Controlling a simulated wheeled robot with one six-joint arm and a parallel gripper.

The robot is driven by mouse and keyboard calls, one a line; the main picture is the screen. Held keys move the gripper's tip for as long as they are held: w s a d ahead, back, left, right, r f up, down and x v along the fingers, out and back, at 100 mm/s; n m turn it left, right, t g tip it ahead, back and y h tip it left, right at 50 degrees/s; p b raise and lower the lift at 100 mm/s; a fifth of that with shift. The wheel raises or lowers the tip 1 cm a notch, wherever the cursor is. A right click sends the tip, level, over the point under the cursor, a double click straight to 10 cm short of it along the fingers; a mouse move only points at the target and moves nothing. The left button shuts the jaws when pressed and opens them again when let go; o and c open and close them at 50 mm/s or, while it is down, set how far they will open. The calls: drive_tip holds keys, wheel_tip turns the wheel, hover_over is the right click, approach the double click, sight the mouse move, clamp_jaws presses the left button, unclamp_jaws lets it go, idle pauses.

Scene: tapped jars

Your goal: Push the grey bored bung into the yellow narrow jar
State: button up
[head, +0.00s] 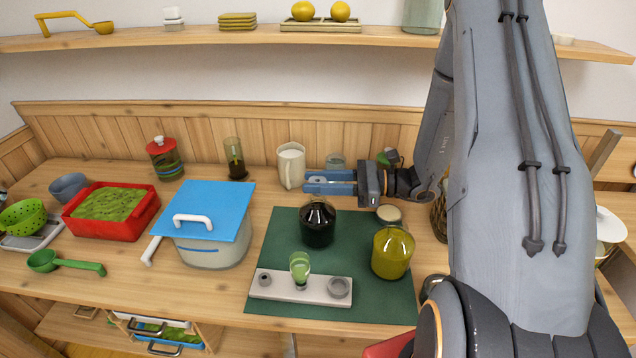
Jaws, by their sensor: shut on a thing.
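The yellow jar (391,254) stands on the right side of the green mat, and its mouth is hard to make out. Two grey round pieces with dark hollows, a small one (265,279) and a wider one (340,287), sit at the ends of a pale block (287,291). I cannot tell whether either is the grey bored bung. My gripper (310,183) reaches in from the right with blue fingers, just above a dark jar (318,228) and left of the yellow jar. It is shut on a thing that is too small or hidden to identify.
A small green glass (300,268) stands mid-block. The green mat (270,250) has free room at left. A round-lidded item (389,215) stands behind the yellow jar.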

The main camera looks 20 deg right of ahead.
drive_tip(key=shift+r, duration=0.1)
drive_tip(key=shift+r+p, duration=2.15)
drive_tip(key=shift+r, duration=0.9)
